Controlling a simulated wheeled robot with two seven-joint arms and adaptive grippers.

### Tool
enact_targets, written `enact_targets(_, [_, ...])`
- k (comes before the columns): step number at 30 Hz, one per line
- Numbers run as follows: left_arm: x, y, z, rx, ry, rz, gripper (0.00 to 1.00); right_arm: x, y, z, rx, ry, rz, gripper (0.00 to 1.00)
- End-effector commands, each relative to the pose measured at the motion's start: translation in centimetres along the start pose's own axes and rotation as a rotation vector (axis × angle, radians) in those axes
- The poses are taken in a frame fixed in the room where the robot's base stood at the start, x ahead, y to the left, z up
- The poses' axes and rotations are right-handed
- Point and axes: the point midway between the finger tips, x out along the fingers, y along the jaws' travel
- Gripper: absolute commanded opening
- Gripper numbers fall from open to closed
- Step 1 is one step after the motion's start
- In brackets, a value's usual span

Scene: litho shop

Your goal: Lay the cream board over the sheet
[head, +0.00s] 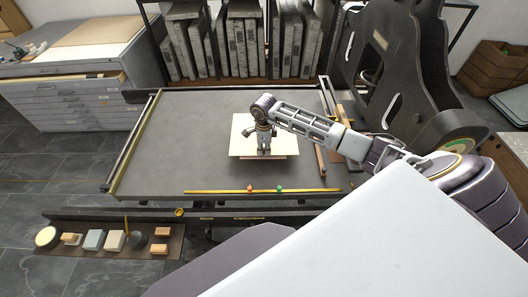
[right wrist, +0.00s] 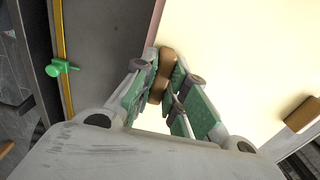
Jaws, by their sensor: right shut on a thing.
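The cream board (head: 242,137) is above the middle of the dark grey press bed (head: 150,165); I cannot tell whether it rests or hovers slightly. It fills much of the right wrist view (right wrist: 235,60). My right gripper (head: 265,151) is over the board's near edge, pointing down. In the right wrist view my right gripper (right wrist: 161,74) is shut on a brown handle (right wrist: 164,60) at the board's edge. A second brown handle (right wrist: 302,115) shows on another part of the board. A thin pinkish strip, perhaps stone or sheet, shows below the near edge; the rest is hidden. My left gripper is not in view.
A yellow bar (head: 220,191) with red and green (head: 280,188) markers runs along the bed's near side. The large black press wheel (head: 400,60) stands right. Stone slabs (head: 245,45) line the back shelf. A low tray (head: 75,245) of blocks lies front left. The bed's left is clear.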

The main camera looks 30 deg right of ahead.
Motion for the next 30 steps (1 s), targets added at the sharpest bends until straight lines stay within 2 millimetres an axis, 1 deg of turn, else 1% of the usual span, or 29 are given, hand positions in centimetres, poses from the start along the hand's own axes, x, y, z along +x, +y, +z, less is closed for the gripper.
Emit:
enact_targets(1, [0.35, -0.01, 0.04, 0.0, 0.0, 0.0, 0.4, 0.45, -0.02, 0.02, 0.001, -0.001, -0.001, 0.0])
enact_targets(3, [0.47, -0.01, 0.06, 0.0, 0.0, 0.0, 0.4, 0.67, -0.04, 0.01, 0.001, -0.001, -0.001, 0.0])
enact_targets(14, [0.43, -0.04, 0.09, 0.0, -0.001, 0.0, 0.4, 0.7, -0.05, 0.0, 0.001, -0.001, -0.001, 0.0])
enact_targets(19, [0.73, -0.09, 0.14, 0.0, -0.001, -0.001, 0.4, 1.02, -0.04, -0.01, 0.001, 0.0, -0.001, 0.0])
enact_targets(20, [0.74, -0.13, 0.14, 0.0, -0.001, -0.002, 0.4, 1.07, 0.0, -0.02, 0.001, 0.0, 0.0, 0.15])
enact_targets(24, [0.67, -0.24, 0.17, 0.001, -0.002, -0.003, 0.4, 1.0, 0.0, -0.02, 0.001, 0.0, 0.0, 0.33])
enact_targets(25, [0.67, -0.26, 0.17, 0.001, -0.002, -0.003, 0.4, 1.0, 0.0, -0.02, 0.001, 0.0, 0.0, 0.36])
enact_targets(30, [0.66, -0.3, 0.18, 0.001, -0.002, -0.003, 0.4, 0.99, 0.0, -0.02, 0.001, 0.0, 0.0, 0.36])
